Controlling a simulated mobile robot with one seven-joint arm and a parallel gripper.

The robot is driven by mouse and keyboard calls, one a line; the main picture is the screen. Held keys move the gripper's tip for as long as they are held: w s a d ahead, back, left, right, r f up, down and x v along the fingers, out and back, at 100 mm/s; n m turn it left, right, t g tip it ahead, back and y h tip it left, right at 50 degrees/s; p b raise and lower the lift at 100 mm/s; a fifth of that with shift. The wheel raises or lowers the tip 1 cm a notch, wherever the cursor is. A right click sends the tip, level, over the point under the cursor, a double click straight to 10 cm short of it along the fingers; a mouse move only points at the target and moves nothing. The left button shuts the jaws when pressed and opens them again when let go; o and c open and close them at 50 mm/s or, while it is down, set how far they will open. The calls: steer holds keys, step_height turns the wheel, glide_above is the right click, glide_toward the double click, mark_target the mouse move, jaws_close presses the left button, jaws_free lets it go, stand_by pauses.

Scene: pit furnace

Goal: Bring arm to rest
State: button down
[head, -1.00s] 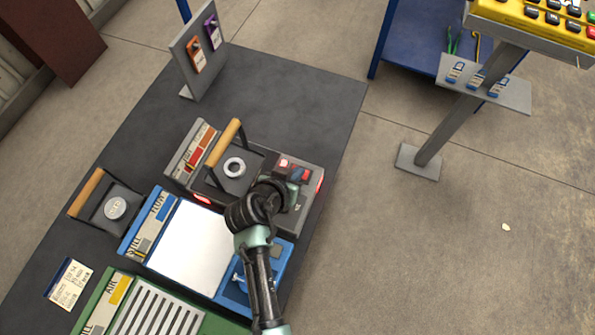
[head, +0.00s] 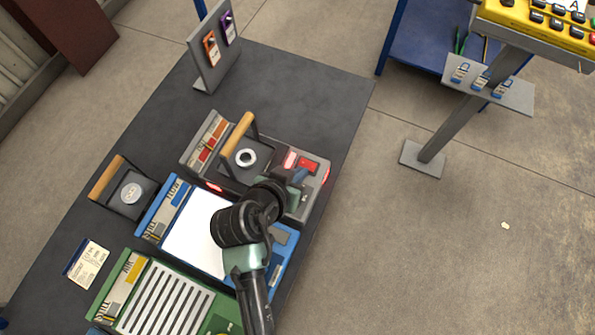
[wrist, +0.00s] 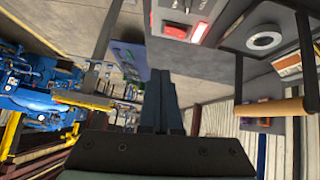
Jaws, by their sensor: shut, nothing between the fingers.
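My gripper (head: 298,178) is over the dark table, beside the red-lit grey unit, at the end of my bent arm. In the wrist view its two fingers (wrist: 162,100) are together with nothing between them. The grey unit (head: 318,178) has red lit parts and a red switch. A lidded pot piece with a wooden handle (head: 237,132) and a metal ring stands on it. The wooden handle also shows at the right of the wrist view (wrist: 270,107). My arm hides part of the blue unit.
A blue unit with a white plate (head: 195,235) and a green grilled unit (head: 165,300) stand nearer. A second wooden-handled lid (head: 130,195) and a paper note (head: 88,262) lie left. A tag stand (head: 213,50) is at the back. A yellow keypad post (head: 465,105) stands right; floor between is clear.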

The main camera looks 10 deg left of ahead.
steer(key=shift+s+r, duration=0.3)
steer(key=shift+r, duration=0.05)
stand_by(0.4)
